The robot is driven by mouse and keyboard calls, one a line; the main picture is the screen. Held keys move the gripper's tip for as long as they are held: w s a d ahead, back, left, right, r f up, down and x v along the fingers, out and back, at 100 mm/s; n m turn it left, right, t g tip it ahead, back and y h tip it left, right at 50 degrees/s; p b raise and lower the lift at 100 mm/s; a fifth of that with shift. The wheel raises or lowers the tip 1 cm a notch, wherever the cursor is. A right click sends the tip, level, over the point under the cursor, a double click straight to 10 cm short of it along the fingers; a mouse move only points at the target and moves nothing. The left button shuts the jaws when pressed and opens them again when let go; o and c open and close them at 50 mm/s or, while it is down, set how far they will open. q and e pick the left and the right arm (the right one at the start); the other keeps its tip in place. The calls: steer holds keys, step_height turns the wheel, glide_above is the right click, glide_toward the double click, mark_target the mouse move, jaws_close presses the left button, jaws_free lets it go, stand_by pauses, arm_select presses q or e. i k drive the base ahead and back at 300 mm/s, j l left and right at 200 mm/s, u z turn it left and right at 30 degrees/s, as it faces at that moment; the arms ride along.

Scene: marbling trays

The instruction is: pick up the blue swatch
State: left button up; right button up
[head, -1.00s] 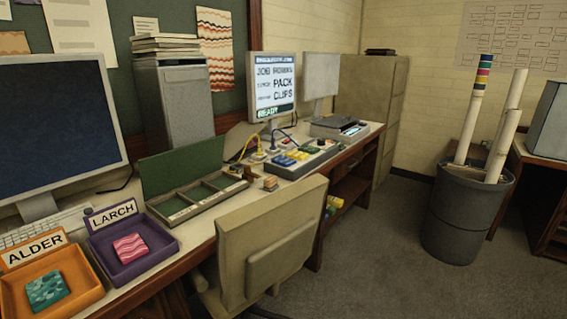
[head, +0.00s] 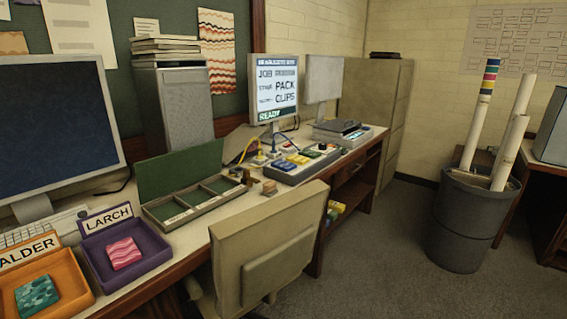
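A square teal-blue swatch (head: 37,294) with a wavy marbled pattern lies flat in the orange tray (head: 80,296) labelled ALDER, at the bottom left of the head view. It is the only bluish swatch I see. A pink wavy swatch (head: 124,253) lies in the purple tray (head: 158,257) labelled LARCH, just right of the orange one. Neither of my grippers is in view. The left part of the orange tray is cut off by the picture edge.
A keyboard (head: 45,227) and a large monitor (head: 55,125) stand behind the trays. A compartment box (head: 205,206) with a raised green lid sits further along the desk. A beige chair (head: 275,245) stands against the desk front. A grey bin (head: 465,225) holds tall tubes; the carpet between is clear.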

mark_target(282, 165)
steer(key=i+l+u, duration=0.1)
steer(key=i+l, duration=0.4)
steer(key=l, duration=0.2)
steer(key=i+l+u, duration=0.15)
steer(key=i+l, duration=0.35)
steer(key=l, duration=0.3)
steer(key=j+u, duration=0.05)
